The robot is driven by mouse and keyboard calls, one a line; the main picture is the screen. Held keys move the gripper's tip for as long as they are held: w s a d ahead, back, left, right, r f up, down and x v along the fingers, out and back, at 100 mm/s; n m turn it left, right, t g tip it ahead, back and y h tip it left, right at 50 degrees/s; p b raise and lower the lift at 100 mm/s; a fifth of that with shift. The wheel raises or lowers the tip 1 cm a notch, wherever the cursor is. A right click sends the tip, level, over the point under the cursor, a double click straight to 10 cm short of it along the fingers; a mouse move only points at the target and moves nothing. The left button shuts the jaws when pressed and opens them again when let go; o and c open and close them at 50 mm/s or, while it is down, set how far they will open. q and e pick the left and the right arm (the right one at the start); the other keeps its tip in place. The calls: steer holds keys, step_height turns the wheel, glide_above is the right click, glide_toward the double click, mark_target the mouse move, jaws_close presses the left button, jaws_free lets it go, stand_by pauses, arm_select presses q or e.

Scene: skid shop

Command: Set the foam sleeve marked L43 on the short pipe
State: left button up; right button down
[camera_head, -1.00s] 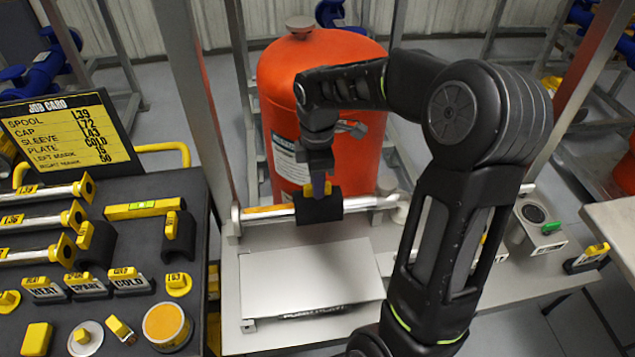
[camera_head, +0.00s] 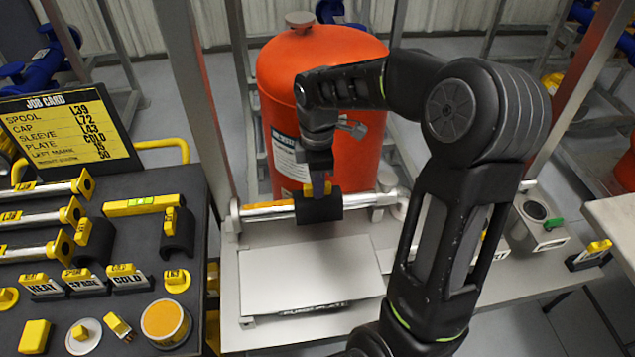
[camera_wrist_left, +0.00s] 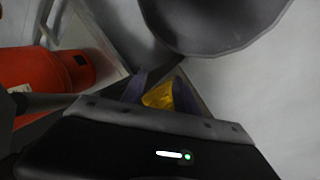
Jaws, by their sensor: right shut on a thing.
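My right gripper (camera_head: 319,184) points down and is shut on the yellow tab of a black foam sleeve (camera_head: 318,209). The sleeve lies across the middle of the short silver pipe (camera_head: 270,212), hiding that stretch of it. Whether it is fully seated cannot be told, and its mark is unreadable. The job card (camera_head: 65,132) at the left lists sleeve L43. My left gripper (camera_wrist_left: 160,92) shows only in the left wrist view, its fingers apart, with something yellow between or beyond them.
A flat plate (camera_head: 310,275) lies in front of the pipe, and an orange tank (camera_head: 322,100) stands behind it. The dark left table (camera_head: 120,200) holds spools, two more black sleeves (camera_head: 178,240), tags and caps. My right arm covers the bench's right part.

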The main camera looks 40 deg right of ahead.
steer(key=shift+f, duration=0.3)
steer(key=c, duration=1.3)
jaws_free()
steer(key=shift+c, duration=0.7)
step_height(320, 180, up, 8)
steer(key=p, duration=0.6)
